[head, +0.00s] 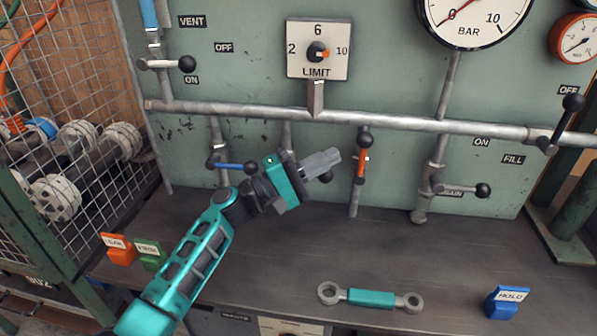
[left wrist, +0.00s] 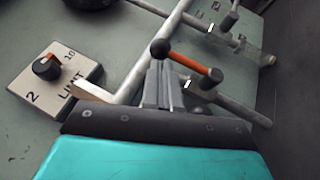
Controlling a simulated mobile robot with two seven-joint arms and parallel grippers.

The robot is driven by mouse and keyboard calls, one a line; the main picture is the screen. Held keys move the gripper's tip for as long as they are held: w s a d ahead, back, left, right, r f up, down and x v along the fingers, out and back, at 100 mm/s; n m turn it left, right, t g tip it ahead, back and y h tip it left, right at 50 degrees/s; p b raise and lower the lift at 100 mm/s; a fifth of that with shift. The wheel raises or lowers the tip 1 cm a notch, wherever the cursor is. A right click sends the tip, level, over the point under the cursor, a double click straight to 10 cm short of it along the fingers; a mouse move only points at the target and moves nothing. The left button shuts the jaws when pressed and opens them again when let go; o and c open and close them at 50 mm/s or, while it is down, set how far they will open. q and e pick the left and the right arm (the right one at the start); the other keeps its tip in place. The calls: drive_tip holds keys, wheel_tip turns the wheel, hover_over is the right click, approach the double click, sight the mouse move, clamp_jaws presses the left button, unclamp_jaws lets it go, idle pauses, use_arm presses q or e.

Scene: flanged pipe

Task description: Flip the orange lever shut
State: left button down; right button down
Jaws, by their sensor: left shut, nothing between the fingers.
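The orange lever (head: 361,162) has a black ball knob and stands upright, roughly along its short vertical pipe below the main pipe. In the left wrist view the orange lever (left wrist: 188,60) lies just beyond my fingers, its knob in front of the fingertips. My left gripper (head: 333,158) is shut and empty, its fingertips just left of the lever, apart from it in the head view. In the left wrist view the gripper (left wrist: 165,75) points toward the knob; whether it touches cannot be told. My right gripper is not in view.
A blue lever (head: 236,166) is left of my gripper, and a black knob (head: 326,176) sits just below its fingers. The LIMIT dial (head: 318,50) is above. A teal-handled wrench (head: 370,297) and blue HOLD block (head: 506,302) lie on the bench.

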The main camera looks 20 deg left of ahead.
sight(362, 158)
use_arm(q)
drive_tip(key=shift+x, duration=1.85)
